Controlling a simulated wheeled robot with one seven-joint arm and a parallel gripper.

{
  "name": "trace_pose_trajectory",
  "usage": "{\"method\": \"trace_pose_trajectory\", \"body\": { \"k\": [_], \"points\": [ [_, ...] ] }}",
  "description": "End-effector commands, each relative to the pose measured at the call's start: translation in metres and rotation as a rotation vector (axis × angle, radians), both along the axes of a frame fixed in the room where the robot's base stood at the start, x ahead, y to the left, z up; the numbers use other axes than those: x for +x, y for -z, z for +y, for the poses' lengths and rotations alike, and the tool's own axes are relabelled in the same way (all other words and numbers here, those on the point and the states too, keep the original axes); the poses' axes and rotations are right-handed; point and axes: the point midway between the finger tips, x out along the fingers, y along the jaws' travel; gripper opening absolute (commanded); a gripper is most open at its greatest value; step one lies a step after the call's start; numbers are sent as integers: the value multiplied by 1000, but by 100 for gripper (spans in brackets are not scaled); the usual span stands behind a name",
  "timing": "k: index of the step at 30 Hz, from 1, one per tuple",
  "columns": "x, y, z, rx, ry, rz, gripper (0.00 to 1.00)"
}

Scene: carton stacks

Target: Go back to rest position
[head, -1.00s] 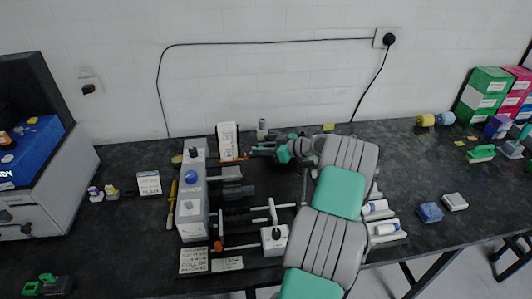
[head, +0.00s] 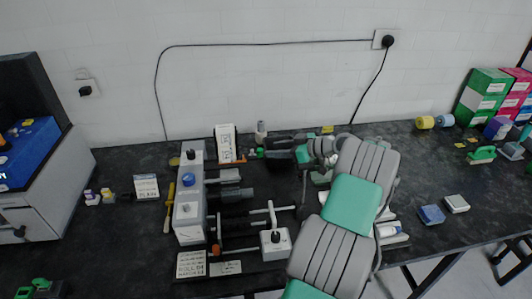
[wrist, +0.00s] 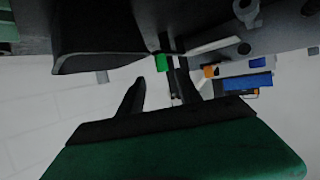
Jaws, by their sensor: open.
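My gripper (head: 276,152) is at the back middle of the black bench, at the end of my grey and green arm. It is open, and nothing shows between its dark fingers in the wrist view (wrist: 163,92). It is just right of a grey machine (head: 189,205) with a blue knob and several rollers. The wrist view looks along the fingers with the bench underside-up at the top; a small green part (wrist: 162,63) is seen just beyond the fingers. My forearm hides part of the bench on the right.
A white label card (head: 225,142) stands behind the machine. A white-handled lever block (head: 275,240) is at its right. A grey instrument (head: 50,190) fills the left end.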

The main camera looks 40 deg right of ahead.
Motion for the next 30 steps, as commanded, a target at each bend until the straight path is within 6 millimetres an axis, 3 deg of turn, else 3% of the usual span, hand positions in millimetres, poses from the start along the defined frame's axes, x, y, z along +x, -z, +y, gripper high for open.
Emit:
{"method": "trace_pose_trajectory", "body": {
  "k": [14, 22, 30],
  "points": [
    [-6, -5, -2, 0, -1, 0, 41],
    [-6, -58, -2, 0, 0, 0, 41],
    [-6, -88, -2, 1, -1, 1, 41]
  ]
}}
